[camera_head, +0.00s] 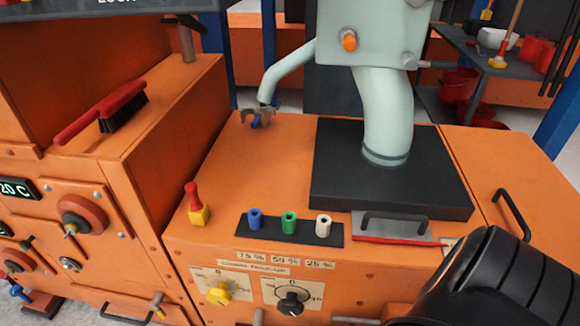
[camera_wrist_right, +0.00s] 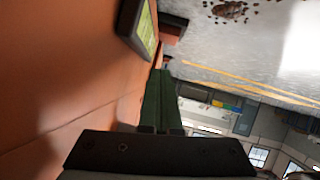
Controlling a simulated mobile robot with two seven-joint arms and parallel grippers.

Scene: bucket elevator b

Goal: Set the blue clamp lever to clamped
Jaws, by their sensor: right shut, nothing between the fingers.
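A small blue lever (camera_head: 258,123) sits on a grey clamp at the lower end of the thin pale pipe (camera_head: 283,77), at the back left of the orange machine top. It is too small to tell its setting. My right arm comes in at the lower right of the head view, well apart from the lever, and its gripper is out of that picture. In the right wrist view my right gripper (camera_wrist_right: 162,85) is shut and empty, beside an orange surface. The lever does not show there. My left gripper is not in view.
A black plate (camera_head: 330,180) carries the thick pale pipe (camera_head: 385,120). A block with blue, green and white sockets (camera_head: 289,231) and a red-yellow handle (camera_head: 197,206) stand near the front edge. A red brush (camera_head: 105,110) lies on the left cabinet. The orange top between is clear.

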